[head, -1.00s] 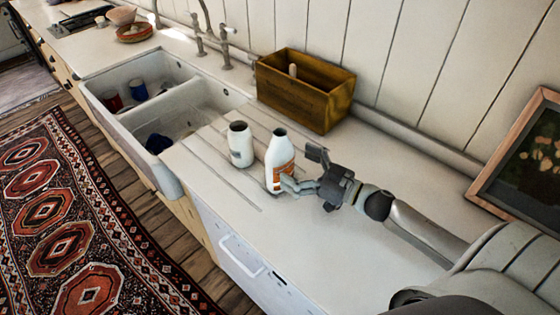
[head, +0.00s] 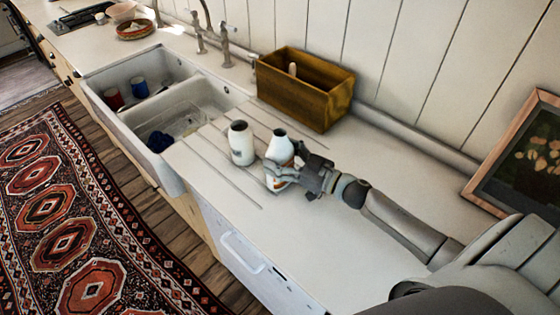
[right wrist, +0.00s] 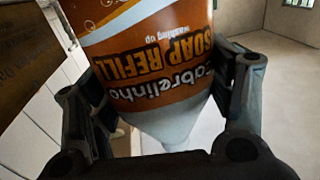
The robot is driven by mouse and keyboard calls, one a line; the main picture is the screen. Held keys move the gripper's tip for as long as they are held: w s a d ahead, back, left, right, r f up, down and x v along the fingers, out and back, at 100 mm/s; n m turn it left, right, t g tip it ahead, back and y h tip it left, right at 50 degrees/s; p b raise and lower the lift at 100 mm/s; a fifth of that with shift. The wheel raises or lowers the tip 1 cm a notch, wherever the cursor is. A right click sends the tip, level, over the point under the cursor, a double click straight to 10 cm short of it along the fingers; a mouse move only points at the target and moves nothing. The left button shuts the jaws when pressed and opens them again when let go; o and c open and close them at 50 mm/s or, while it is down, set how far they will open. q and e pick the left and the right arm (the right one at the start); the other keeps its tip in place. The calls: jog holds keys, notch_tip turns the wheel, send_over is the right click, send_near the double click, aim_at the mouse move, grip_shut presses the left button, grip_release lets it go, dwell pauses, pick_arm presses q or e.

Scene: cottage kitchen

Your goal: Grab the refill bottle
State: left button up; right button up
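The refill bottle (head: 281,149) is white with an orange and brown label and stands upright on the counter beside the sink. In the right wrist view its label, reading "SOAP REFILL", fills the middle of the picture upside down (right wrist: 150,70). My right gripper (head: 284,168) has one finger on each side of the bottle, and the fingers appear to press against its sides. In the right wrist view the two fingers (right wrist: 157,85) flank the label closely. The gripper hides part of the bottle's lower half in the head view. My left gripper is not in view.
A white jar (head: 241,145) stands just left of the bottle. A wooden box (head: 306,95) is behind them against the wall. The double sink (head: 150,110) with cups is to the left. A framed picture (head: 525,150) leans at the right. The counter front is clear.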

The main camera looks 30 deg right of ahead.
jog(key=c, duration=0.6)
jog(key=shift+r, duration=0.25)
